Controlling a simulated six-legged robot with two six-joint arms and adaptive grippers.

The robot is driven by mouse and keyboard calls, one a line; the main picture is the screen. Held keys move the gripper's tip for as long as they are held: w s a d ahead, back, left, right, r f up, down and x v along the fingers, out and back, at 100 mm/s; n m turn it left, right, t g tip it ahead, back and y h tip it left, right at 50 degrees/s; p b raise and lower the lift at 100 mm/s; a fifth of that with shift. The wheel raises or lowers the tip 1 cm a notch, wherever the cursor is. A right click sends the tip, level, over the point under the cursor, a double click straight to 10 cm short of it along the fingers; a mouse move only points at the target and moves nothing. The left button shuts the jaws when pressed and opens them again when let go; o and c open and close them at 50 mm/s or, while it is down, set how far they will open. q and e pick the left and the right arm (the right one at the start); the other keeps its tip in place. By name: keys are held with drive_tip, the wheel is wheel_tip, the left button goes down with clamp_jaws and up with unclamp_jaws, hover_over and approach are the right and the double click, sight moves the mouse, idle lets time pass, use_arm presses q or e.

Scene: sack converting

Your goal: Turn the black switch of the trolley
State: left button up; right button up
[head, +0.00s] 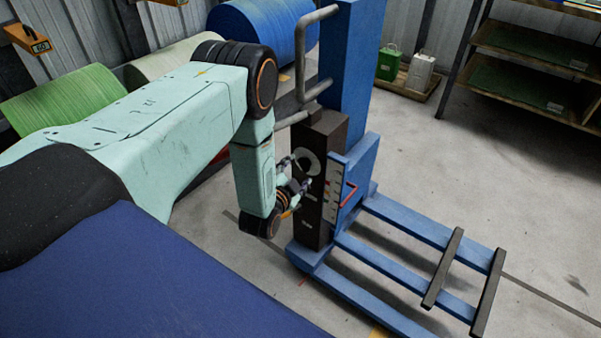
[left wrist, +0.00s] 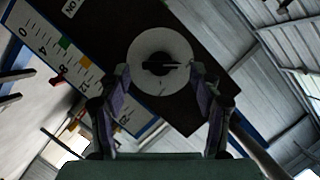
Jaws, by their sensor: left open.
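The blue trolley (head: 345,60) stands in the middle of the head view, with a dark control box (head: 328,135) on its column. A pale round plate sits on that box, partly behind my left gripper (head: 297,172) in the head view. In the left wrist view the black switch (left wrist: 159,63) is at the centre of the pale plate (left wrist: 160,42), with a dark pointer reaching right. My left gripper (left wrist: 160,82) is open, its fingers on either side of the plate's lower part. I cannot tell whether they touch it. My right gripper is not in view.
A scale strip with numbers (left wrist: 68,55) runs beside the box. The trolley's blue fork legs (head: 410,222) with dark crossbars extend right along the floor. Large green (head: 60,98) and blue (head: 262,30) rolls lie behind.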

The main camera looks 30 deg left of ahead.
use_arm(q)
drive_tip(key=shift+x, duration=1)
drive_tip(key=shift+r, duration=0.1)
drive_tip(key=c, duration=1.1)
drive_tip(key=shift+c, duration=0.2)
